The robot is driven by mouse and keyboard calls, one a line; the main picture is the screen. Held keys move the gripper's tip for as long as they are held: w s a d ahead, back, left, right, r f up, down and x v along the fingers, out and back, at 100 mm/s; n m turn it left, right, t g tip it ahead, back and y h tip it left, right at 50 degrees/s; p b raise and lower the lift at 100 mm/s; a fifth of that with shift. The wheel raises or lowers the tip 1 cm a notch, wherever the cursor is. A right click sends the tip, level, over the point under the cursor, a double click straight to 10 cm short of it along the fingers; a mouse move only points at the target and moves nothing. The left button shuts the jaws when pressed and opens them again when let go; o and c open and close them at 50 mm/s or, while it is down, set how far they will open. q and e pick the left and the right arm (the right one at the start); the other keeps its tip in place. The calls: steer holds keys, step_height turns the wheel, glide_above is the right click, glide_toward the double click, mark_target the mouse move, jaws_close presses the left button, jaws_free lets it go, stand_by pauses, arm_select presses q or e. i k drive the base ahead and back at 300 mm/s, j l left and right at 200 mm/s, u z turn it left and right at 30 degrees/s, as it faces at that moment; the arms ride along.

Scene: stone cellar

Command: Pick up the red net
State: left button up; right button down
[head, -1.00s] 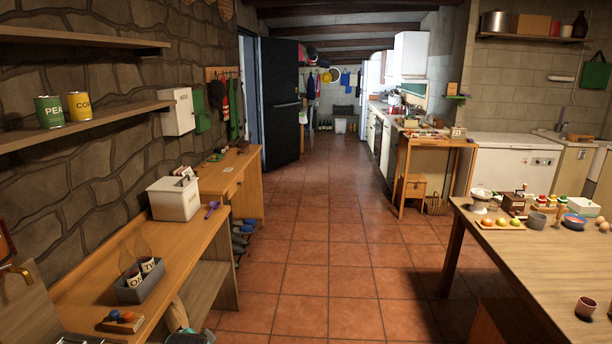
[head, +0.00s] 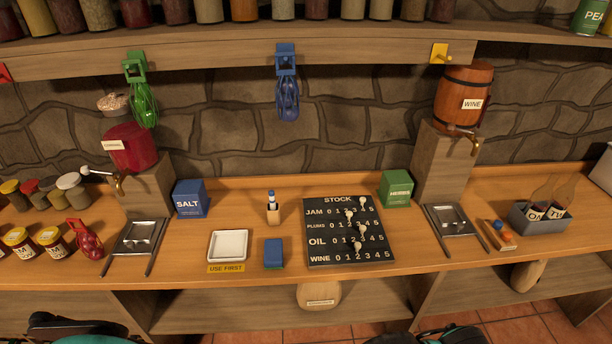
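The red net (head: 86,240) lies on the wooden counter at the left, a small bunched red mesh bag with its narrow end up. It is beside the jam jars (head: 52,242) and left of a metal drip tray (head: 138,238). Dark and teal parts of my own arms show at the bottom edge, but neither gripper is in view.
A green net (head: 142,100) and a blue net (head: 287,98) hang from the shelf edge. The red cask (head: 130,150) stands on a wooden block behind the red net. The stock board (head: 348,232) lies mid-counter. Bare counter lies in front of the jars and net.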

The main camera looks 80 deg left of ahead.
mark_target(89, 244)
steer(key=u, duration=4.3)
